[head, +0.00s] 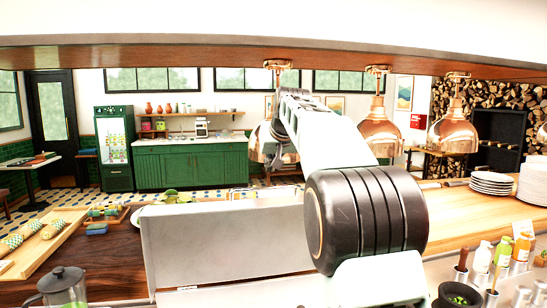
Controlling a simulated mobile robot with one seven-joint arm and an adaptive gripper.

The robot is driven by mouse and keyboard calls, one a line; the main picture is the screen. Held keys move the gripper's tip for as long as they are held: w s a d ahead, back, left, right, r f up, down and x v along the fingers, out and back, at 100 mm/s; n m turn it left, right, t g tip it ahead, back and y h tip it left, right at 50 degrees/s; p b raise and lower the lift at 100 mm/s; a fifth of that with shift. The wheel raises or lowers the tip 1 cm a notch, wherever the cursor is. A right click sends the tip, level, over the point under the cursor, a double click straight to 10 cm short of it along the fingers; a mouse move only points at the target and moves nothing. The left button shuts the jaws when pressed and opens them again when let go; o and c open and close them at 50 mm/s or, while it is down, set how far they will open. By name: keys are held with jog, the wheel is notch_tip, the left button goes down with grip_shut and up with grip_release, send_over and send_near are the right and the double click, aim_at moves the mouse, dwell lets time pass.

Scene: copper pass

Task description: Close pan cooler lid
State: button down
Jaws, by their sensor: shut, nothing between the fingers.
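The pan cooler lid appears to be the grey metal panel (225,246) standing raised, close to upright, at the lower middle of the head view. My arm passes in front of its right side and hides part of it. My gripper (285,158) shows small and partly hidden beyond my arm, in front of a copper lamp. It is shut and empty, above and beyond the lid's top edge, apart from it. The inside of the cooler below the lid is mostly out of view.
Copper lamps (380,130) hang above the wooden counter (445,215). Bread on a board (45,245) and a glass press (64,287) stand left. Bottles (503,250) and a green-filled pot (458,297) are at the lower right, plates (492,183) behind.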

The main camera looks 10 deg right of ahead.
aim_at(270, 200)
jog(key=x, duration=0.4)
jog(key=shift+p, duration=0.4)
jog(key=s, duration=0.1)
jog(key=s+b, duration=0.1)
jog(key=shift+s+f, duration=0.35)
jog(key=shift+f, duration=0.05)
jog(key=shift+s+f, duration=0.45)
jog(key=shift+s, duration=0.1)
jog(key=shift+f, duration=0.15)
